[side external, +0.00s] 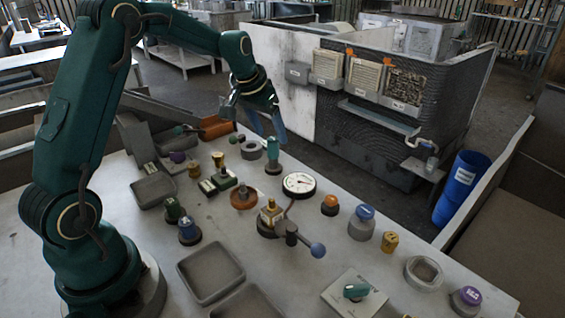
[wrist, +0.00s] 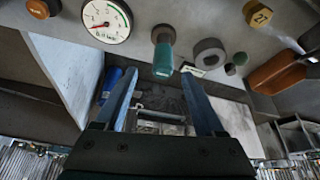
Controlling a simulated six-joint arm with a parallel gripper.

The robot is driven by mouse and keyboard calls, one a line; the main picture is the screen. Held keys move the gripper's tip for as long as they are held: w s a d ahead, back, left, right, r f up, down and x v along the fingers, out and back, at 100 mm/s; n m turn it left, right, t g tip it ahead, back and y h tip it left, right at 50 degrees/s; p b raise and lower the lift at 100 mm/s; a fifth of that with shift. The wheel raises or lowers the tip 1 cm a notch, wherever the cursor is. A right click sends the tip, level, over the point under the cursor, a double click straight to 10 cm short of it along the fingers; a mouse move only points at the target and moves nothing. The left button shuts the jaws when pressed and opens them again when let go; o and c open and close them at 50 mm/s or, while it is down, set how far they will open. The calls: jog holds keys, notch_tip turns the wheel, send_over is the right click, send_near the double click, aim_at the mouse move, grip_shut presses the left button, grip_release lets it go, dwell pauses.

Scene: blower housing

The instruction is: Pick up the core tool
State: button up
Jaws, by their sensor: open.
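A teal-handled tool (side external: 272,152) stands upright on a round dark base on the table; I take it as the core tool, though no label on it is readable. In the wrist view its teal handle (wrist: 163,60) hangs at the upper middle, just beyond the fingertips and roughly between them. My gripper (side external: 256,120) is above and close to the tool in the side view. Its two blue fingers (wrist: 158,76) are spread apart with nothing between them. Whether a fingertip touches the handle cannot be told.
A grey ring (side external: 250,151) and a white dial gauge (side external: 299,185) stand close to the tool. An orange tray (side external: 216,129) lies at the table's back edge. A blue-knobbed lever (side external: 317,249) and several coloured knobs crowd the middle. Grey trays (side external: 210,273) sit in front.

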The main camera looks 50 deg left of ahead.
aim_at(270, 140)
jog(key=shift+a+f, duration=0.2)
jog(key=shift+f, duration=0.6)
jog(key=shift+x, duration=2)
grip_shut()
